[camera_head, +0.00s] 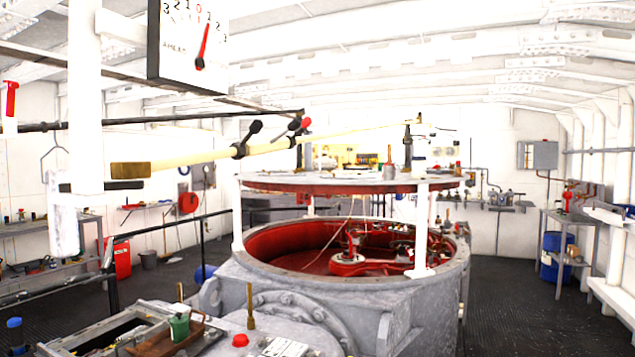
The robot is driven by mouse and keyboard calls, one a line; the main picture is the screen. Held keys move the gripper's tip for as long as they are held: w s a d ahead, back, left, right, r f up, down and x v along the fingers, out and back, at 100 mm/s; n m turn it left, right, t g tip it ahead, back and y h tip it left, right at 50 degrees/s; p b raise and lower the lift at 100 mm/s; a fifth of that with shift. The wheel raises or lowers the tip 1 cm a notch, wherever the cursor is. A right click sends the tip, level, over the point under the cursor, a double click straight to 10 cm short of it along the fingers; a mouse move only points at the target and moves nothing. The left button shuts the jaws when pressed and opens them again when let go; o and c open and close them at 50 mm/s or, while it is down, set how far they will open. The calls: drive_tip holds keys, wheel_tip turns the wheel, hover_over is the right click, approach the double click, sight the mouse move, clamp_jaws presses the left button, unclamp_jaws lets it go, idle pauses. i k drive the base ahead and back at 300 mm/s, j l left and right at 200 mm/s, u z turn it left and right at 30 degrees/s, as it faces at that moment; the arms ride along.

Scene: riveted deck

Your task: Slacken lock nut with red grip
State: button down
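A lever with a red grip (305,124) sits on a dark clamp on the long pale-yellow pole (270,146), in the upper middle of the head view. A second clamp with a black knob (255,127) sits to its left on the same pole. Another red grip (11,98) hangs at the far left edge. No label shows which of these belongs to the lock nut, and a thread is too small to make out. My gripper is not in view.
A dial (190,45) with a red pointer hangs at upper left beside a white post (85,90). A large grey round housing (240,285) with a red interior fills the middle. A tray (165,340) is at the front. Dark floor (535,315) is open at right.

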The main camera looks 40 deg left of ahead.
sight(307, 122)
drive_tip(key=i+j+u, duration=0.2)
drive_tip(key=i+j, duration=0.15)
drive_tip(key=i+j+u, duration=0.2)
drive_tip(key=i, duration=0.25)
drive_tip(key=i+j+u, duration=0.2)
drive_tip(key=i, duration=0.2)
